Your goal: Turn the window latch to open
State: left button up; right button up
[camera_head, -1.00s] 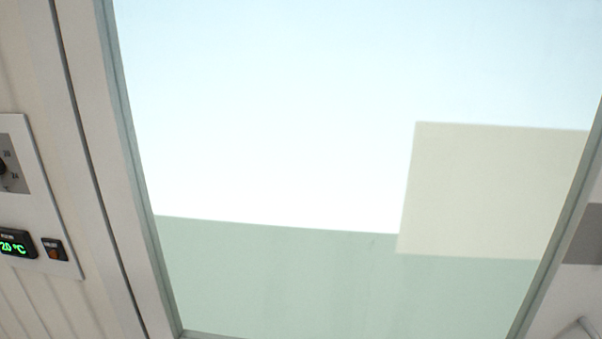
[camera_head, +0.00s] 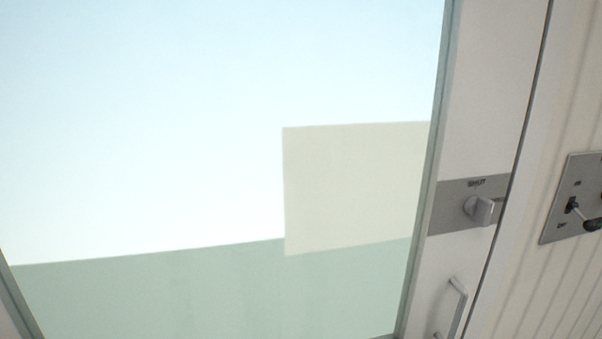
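The window (camera_head: 180,120) fills most of the head view, in a pale frame. The window latch (camera_head: 483,210) is a small metal turn knob on a grey plate (camera_head: 450,208) on the right frame post. A label above the knob seems to read "SHUT". The knob's grip points to the right. Neither of my grippers is in view, and nothing touches the latch.
A pale pull handle (camera_head: 453,307) sits below the latch on the same post. To the right, on the ribbed wall (camera_head: 575,90), is a grey switch plate (camera_head: 572,200) with a lever, cut by the picture edge.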

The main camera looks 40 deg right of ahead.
aim_at(482, 208)
jog(key=z, duration=2.05)
